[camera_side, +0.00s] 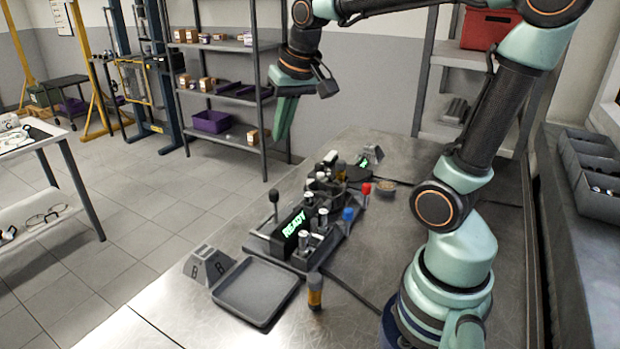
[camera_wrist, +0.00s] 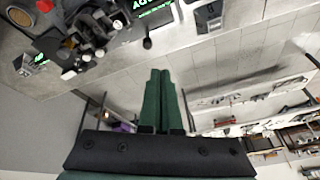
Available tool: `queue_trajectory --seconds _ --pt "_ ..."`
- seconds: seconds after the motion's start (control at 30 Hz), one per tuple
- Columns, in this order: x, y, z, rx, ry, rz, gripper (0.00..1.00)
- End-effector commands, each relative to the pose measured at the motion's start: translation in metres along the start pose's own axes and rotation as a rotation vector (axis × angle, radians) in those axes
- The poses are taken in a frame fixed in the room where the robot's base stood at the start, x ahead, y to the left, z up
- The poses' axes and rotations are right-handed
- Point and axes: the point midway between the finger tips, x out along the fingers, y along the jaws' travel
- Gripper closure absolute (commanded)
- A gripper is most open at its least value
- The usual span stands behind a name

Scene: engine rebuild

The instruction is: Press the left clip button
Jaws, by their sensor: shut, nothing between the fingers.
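A dark fixture with a green-lit READY display (camera_side: 294,224) stands on the metal bench. It carries a black ball-topped lever (camera_side: 273,196), several silver-topped posts (camera_side: 303,236), a blue knob (camera_side: 348,214) and a red knob (camera_side: 366,188). I cannot tell which part is the left clip button. My gripper (camera_side: 280,137) is shut and empty, high above and behind the fixture, touching nothing. In the wrist view, its green fingers (camera_wrist: 160,72) lie together, with the black ball lever (camera_wrist: 147,43) just beyond their tips in the picture and silver posts (camera_wrist: 87,57) at upper left.
A grey tray (camera_side: 228,285) and a small slotted grey block (camera_side: 207,265) lie at the bench's front left. A yellow-banded cylinder (camera_side: 315,291) stands beside the tray. A small bowl (camera_side: 386,187) and a green-lit device (camera_side: 370,155) sit behind. Shelves (camera_side: 225,45) stand beyond the bench.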

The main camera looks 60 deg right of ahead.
Motion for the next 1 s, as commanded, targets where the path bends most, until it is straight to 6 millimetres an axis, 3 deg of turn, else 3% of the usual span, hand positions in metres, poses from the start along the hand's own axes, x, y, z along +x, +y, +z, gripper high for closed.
queue_trajectory --seconds 0.2,0.5,0.8,1.0 --pt "0.017 0.037 -0.048 0.25 -0.056 0.06 1.0" --pt "0.051 0.104 -0.099 0.592 -0.12 0.14 1.0" --pt "0.093 0.182 -0.125 0.912 -0.172 0.214 1.0" --pt "0.11 0.214 -0.129 1.037 -0.189 0.243 1.0"
